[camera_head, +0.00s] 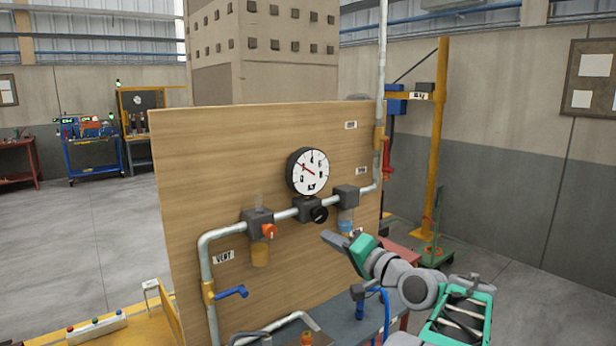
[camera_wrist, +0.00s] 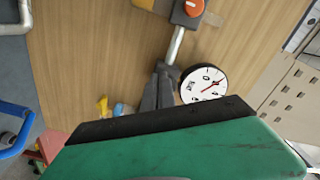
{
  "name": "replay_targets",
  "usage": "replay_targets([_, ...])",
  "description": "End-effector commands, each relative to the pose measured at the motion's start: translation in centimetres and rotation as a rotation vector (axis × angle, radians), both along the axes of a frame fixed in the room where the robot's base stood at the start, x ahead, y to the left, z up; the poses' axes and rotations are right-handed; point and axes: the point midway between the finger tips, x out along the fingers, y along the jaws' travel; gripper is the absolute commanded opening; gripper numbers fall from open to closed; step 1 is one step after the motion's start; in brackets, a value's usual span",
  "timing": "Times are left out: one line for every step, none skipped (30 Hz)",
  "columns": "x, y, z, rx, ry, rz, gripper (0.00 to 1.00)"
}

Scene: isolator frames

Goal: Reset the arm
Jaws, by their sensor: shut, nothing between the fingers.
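My gripper (camera_head: 331,238) is in front of the lower right part of the wooden panel (camera_head: 190,150) in the head view, with its arm reaching in from the lower right. Its dark fingers point left and slightly up. In the wrist view the gripper (camera_wrist: 162,70) shows its fingers together and empty, beyond the green hand. The fingers appear clear of the pipework, though the exact gap to the panel cannot be told.
The panel carries a round gauge (camera_head: 307,171), a pipe (camera_head: 228,233), an orange knob (camera_head: 269,231) and a blue lever (camera_head: 231,292). A grey bench (camera_head: 350,328) stands below. A yellow post (camera_head: 438,140) rises behind on the right. Open floor (camera_head: 70,240) lies left.

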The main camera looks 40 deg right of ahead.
Motion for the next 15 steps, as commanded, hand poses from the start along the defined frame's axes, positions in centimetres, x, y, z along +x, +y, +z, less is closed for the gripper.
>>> replay_targets([-0.2, 0.0, 0.0, -0.001, 0.000, 0.000, 0.00])
replay_targets([-0.2, 0.0, 0.0, -0.001, 0.000, 0.000, 0.00])
replay_targets([-0.2, 0.0, 0.0, 0.000, 0.001, 0.001, 0.00])
replay_targets([-0.2, 0.0, 0.0, 0.000, 0.001, 0.001, 0.00])
replay_targets([-0.2, 0.0, 0.0, 0.000, 0.001, 0.001, 0.00])
replay_targets([-0.2, 0.0, 0.0, 0.000, 0.001, 0.001, 0.00])
replay_targets([-0.2, 0.0, 0.0, 0.000, 0.001, 0.001, 0.00])
replay_targets([-0.2, 0.0, 0.0, 0.000, 0.001, 0.001, 0.00])
replay_targets([-0.2, 0.0, 0.0, 0.000, 0.001, 0.001, 0.00])
replay_targets([-0.2, 0.0, 0.0, 0.001, 0.001, 0.001, 0.00])
replay_targets([-0.2, 0.0, 0.0, 0.001, 0.000, 0.000, 0.00])
replay_targets([-0.2, 0.0, 0.0, 0.001, 0.000, 0.000, 0.00])
replay_targets([-0.2, 0.0, 0.0, -0.026, 0.000, 0.001, 0.00])
replay_targets([-0.2, 0.2, -0.5, -0.067, 0.018, 0.010, 0.00])
replay_targets([-0.3, 0.5, -2.2, -0.136, 0.083, 0.032, 0.00])
